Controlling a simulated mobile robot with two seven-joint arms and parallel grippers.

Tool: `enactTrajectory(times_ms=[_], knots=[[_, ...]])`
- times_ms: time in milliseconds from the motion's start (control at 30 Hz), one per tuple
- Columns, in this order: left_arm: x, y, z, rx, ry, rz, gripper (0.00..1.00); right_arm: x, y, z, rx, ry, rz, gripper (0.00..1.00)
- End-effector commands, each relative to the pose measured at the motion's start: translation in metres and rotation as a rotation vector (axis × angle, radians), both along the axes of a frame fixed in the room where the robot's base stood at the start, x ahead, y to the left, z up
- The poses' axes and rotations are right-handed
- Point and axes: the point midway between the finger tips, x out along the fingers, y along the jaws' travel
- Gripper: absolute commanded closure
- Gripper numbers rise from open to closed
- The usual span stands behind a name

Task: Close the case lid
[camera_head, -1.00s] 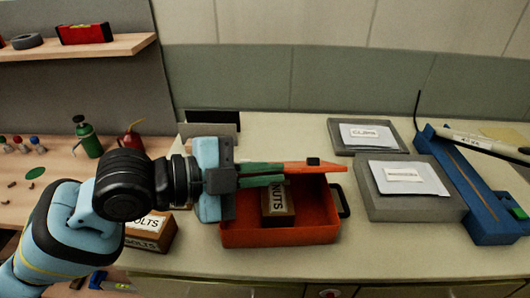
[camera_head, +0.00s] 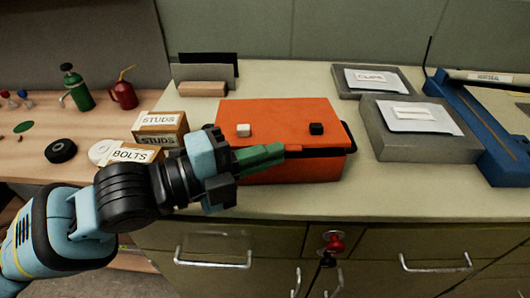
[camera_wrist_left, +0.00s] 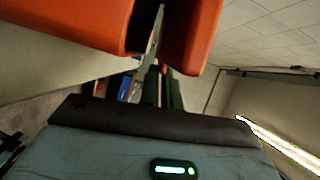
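The orange case (camera_head: 300,172) sits on the counter with its lid (camera_head: 275,112) lowered over it. The lid looks down or nearly so; a dark line runs along its right front edge. A black handle (camera_head: 351,138) shows at the right end. My left gripper (camera_head: 283,149) is at the case's front left, its green fingers close together and empty, level with the lid's front edge. In the left wrist view the fingers (camera_wrist_left: 162,92) point toward two orange parts with a narrow gap between them. I cannot tell whether they touch the case. My right gripper is not in view.
Studs (camera_head: 161,122) and bolts (camera_head: 133,153) boxes stand left of the case, near my left arm. Grey boxes with labels (camera_head: 412,140) and a blue tool (camera_head: 490,130) lie to the right. Counter in front of the case is clear; drawers with handles are below.

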Motion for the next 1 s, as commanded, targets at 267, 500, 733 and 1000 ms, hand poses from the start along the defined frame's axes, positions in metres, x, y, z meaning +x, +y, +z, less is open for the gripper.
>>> enactTrajectory(times_ms=[267, 500, 733, 1000], knots=[[0.001, 0.001, 0.000, 0.002, -0.003, 0.003, 1.00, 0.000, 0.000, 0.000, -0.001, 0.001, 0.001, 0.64], [0.001, 0.001, 0.000, 0.001, -0.002, 0.003, 0.73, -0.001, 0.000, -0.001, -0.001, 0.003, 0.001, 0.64], [0.001, 0.001, 0.000, 0.001, -0.002, 0.003, 0.73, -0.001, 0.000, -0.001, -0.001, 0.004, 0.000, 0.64], [-0.005, 0.015, -0.001, 0.003, -0.003, 0.005, 0.73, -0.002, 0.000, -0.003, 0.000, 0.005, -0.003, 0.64]])
